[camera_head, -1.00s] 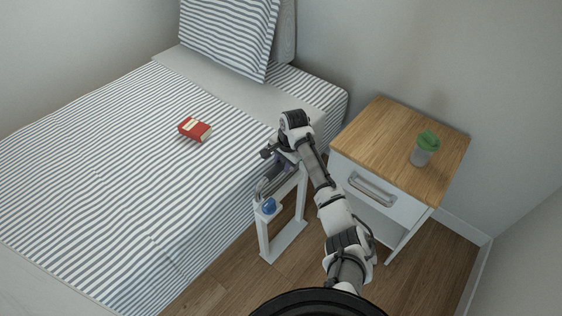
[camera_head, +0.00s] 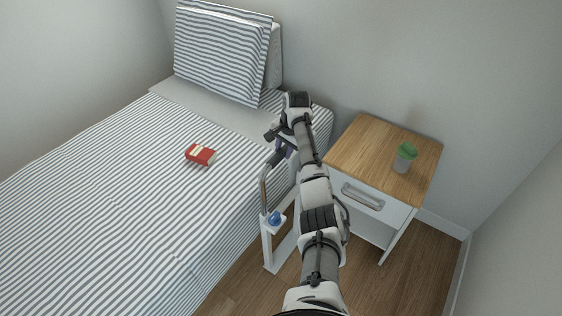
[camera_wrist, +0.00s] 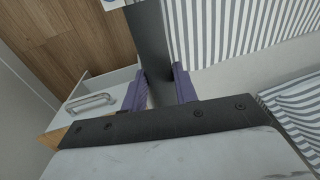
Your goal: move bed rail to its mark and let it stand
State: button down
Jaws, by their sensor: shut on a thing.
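The bed rail (camera_head: 267,243) is a white frame with a grey handle bar on top and a blue knob (camera_head: 274,218) at its near end. It stands beside the bed's right side, close to the floor. My gripper (camera_head: 282,150) is at the far end of the rail's top bar. In the wrist view my gripper's purple fingers (camera_wrist: 161,90) are shut on the dark grey bar (camera_wrist: 151,40). My arm hides part of the rail in the head view. No mark can be made out.
Wooden floor (camera_head: 385,285) is clear at the front right.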

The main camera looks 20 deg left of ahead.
notch_tip(320, 180, up, 6)
jog(key=p, duration=0.3)
jog(key=shift+f, duration=0.1)
jog(key=shift+w, duration=0.1)
jog(key=c, duration=1.4)
grip_release()
jog(key=shift+o, duration=0.2)
notch_tip(320, 180, up, 14)
jog(key=s+d, duration=0.1)
jog(key=d, duration=0.1)
jog(key=shift+d+f+b, duration=0.2)
jog(key=shift+d+b, duration=0.15)
jog(key=shift+a, duration=0.15)
